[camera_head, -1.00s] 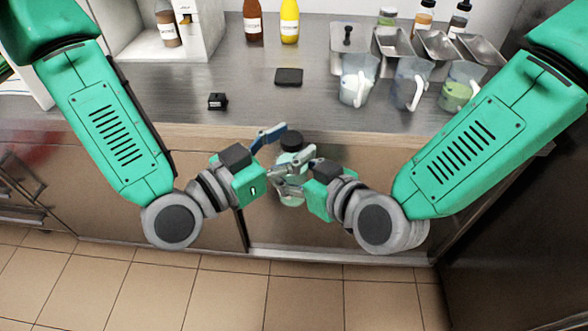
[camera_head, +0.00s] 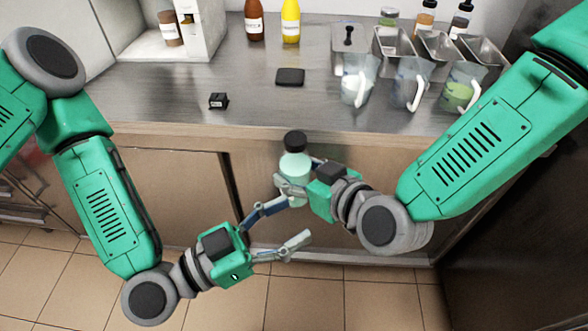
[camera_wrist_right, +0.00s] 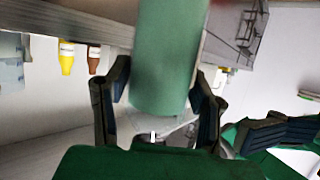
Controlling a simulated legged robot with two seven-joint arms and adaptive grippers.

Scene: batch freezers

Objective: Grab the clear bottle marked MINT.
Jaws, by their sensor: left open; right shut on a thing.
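A clear bottle (camera_head: 295,166) with pale green contents and a black cap is upright in front of the counter edge in the head view. My right gripper (camera_head: 287,188) is shut on its lower part and holds it in the air. In the right wrist view the bottle (camera_wrist_right: 168,60) fills the space between the two fingers of the right gripper (camera_wrist_right: 160,85). No label can be read on it. My left gripper (camera_head: 294,220) is open and empty, below and in front of the bottle. One left finger comes close to the right gripper; I cannot tell if they touch.
On the counter (camera_head: 150,95) are a small black box (camera_head: 218,101), a dark flat pad (camera_head: 290,77), clear jugs (camera_head: 358,85) and metal pans (camera_head: 392,45). A red-brown bottle (camera_head: 254,20) and a yellow bottle (camera_head: 291,22) stand behind. The counter's front left is clear.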

